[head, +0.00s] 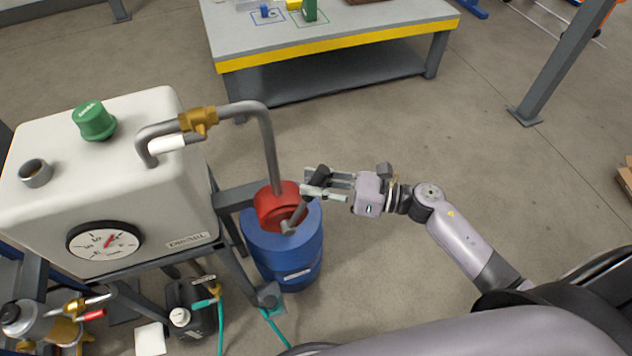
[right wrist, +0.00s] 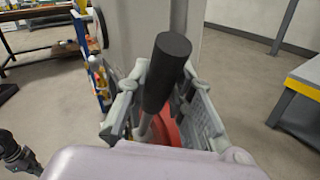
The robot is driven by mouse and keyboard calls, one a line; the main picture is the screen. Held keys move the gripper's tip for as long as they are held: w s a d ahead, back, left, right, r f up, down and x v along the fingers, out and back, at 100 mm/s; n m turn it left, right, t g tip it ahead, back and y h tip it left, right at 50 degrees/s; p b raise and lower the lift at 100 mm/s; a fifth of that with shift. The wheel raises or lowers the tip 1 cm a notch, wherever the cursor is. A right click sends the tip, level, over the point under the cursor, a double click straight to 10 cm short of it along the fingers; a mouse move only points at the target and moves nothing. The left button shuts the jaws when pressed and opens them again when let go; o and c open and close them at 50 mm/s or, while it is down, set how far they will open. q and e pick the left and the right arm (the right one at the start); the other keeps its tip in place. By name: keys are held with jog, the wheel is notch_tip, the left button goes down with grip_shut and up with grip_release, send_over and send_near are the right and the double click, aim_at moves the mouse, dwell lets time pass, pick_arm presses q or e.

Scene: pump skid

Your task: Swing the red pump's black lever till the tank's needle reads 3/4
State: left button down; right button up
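The red pump (head: 270,207) sits on top of a blue drum (head: 283,254), below a bent grey pipe. Its black lever (head: 317,181) leans up and to the right from the pump. My right gripper (head: 322,187) has its fingers on either side of the black grip. In the right wrist view, the black grip (right wrist: 168,75) fills the space between the fingertips. The white tank (head: 140,205) stands at left.
A grey table with a yellow edge (head: 335,50) stands at the back. A green cap (head: 94,121) and brass valve (head: 198,121) are on the tank and its piping. A dark canister (head: 187,312) and teal hose are below. The floor right of the drum is clear.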

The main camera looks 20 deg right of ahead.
grip_shut()
pick_arm(q)
jog(key=shift+r, duration=0.1)
dwell(0.3)
